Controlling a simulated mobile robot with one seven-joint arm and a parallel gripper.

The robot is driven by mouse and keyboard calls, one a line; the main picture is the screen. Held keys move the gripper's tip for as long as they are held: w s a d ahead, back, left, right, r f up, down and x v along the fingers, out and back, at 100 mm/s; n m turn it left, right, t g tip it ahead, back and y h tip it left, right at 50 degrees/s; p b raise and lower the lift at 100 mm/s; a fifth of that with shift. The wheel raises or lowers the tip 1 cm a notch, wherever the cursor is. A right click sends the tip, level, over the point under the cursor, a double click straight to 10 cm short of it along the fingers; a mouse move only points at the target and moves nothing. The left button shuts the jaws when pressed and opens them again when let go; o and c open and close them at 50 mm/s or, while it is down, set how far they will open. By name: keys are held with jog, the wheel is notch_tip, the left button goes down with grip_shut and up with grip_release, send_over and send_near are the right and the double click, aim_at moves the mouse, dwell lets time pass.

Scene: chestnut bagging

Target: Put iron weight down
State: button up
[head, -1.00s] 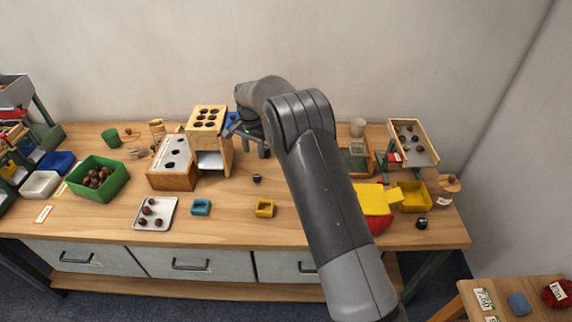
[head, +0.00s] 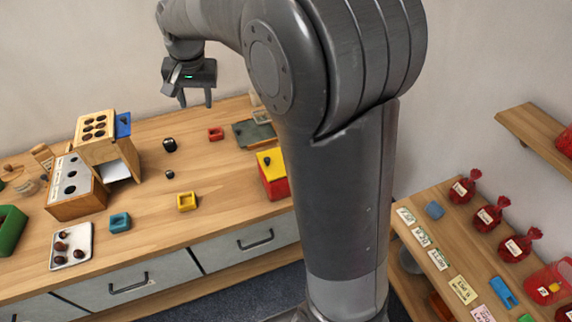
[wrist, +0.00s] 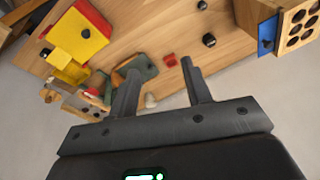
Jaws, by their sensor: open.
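A black, rounded weight (head: 169,145) with a paler top stands on the bare wooden tabletop, right of the wooden stand with round holes. It looks like the iron weight, and it also shows in the wrist view (wrist: 208,40). My gripper (head: 196,100) is open and empty above the back of the table, apart from the weight. In the wrist view, nothing lies between my spread fingers (wrist: 158,70).
A smaller black piece (head: 169,174) lies nearer the front edge. A red holder (head: 215,134), a yellow holder (head: 187,201) and a teal holder (head: 120,222) stand around. A red and yellow box (head: 273,174) is to the right. Tabletop between them is clear.

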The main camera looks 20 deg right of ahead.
jog(key=s+d+r+n+t, duration=0.1)
jog(key=s+d+r, duration=0.1)
jog(key=s+d, duration=0.35)
jog(key=s+d+r+n+t, duration=0.1)
jog(key=s+d+r, duration=0.15)
jog(key=s, duration=0.65)
jog(key=s+d+f, duration=0.1)
jog(key=s, duration=0.6)
jog(key=s+d+f+n+t, duration=0.1)
jog(key=s+d+f, duration=0.1)
jog(key=s, duration=0.5)
jog(key=shift+s+d+h, duration=0.15)
jog(key=shift+s+h, duration=0.05)
jog(key=shift+h, duration=0.1)
